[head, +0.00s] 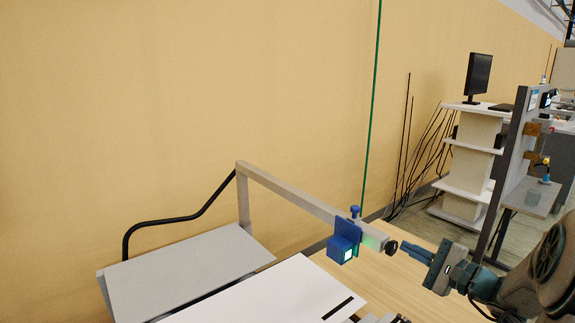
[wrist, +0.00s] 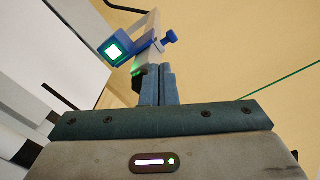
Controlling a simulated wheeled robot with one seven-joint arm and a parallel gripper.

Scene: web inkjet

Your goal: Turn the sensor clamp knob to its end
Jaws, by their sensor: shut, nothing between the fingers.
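The blue sensor (head: 343,247) with a lit square face hangs on a blue clamp near the end of a grey bar. A blue clamp knob (head: 354,211) stands upright on top of the clamp; it also shows in the wrist view (wrist: 170,37). A black knob (head: 391,247) sits at the bar's right end, partly hidden by the fingers in the wrist view (wrist: 137,82). My gripper (head: 404,247) is shut and empty. Its fingertips are just right of the black knob and below the blue knob's height; I cannot tell whether they touch the black knob.
The grey bar (head: 300,203) rises from a post above pale panels (head: 190,270) and a white sheet (head: 275,292). A black cable (head: 180,219) runs behind. A shelf with a monitor (head: 478,76) stands at the back right. The space above the bar is clear.

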